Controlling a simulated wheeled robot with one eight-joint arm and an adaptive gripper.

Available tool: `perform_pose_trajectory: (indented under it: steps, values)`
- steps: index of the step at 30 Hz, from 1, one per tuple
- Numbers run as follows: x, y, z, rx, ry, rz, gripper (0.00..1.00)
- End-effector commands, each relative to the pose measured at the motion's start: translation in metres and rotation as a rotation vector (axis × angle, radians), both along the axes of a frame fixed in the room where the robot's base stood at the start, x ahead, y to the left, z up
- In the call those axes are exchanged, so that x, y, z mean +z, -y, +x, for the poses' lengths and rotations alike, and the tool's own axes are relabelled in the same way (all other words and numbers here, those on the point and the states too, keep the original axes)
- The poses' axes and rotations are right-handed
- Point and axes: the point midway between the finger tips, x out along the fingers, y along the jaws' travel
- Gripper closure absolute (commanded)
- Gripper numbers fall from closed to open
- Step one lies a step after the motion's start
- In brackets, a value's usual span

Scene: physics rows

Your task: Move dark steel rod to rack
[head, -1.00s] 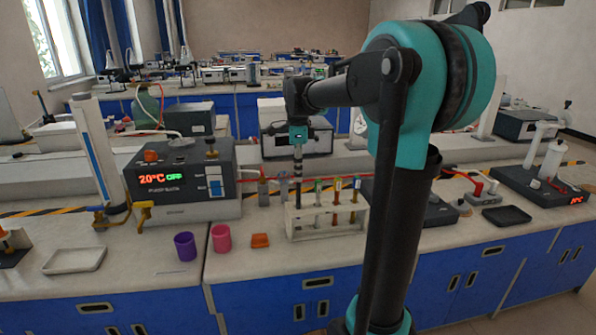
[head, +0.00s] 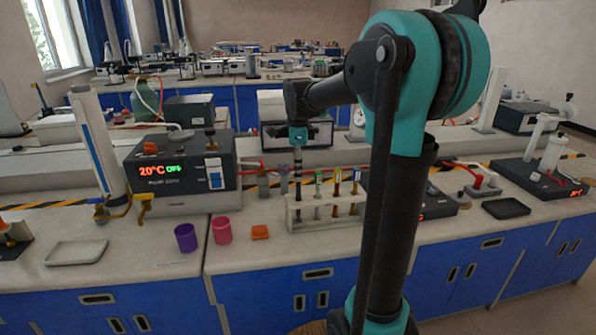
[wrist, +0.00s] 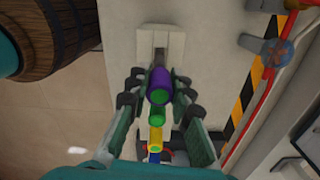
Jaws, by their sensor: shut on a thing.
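The dark steel rod (head: 298,164) hangs upright below my gripper (head: 298,146) in the head view. My gripper is shut on its upper part. The white rack (head: 327,224) stands on the bench below, and the rod's lower part reaches the rack's left end. Whether it is seated in a hole is unclear. Several other rods with coloured tops (head: 337,178) stand in the rack to the right. In the wrist view my gripper (wrist: 158,88) straddles a purple piece with a green end (wrist: 160,82), in line with green, yellow and blue tops; how this matches the held rod is unclear.
A dark tray (head: 506,208) lies at right. The front bench edge is clear.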

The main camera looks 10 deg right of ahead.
Motion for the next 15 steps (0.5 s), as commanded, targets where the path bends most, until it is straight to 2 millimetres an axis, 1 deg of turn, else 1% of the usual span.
perform_pose_trajectory:
  steps: [5, 15]
  values:
    - [-0.004, 0.0, 0.0, 0.0, 0.0, 0.0, 1.0]
    - [-0.019, 0.0, 0.0, 0.0, 0.0, 0.0, 1.0]
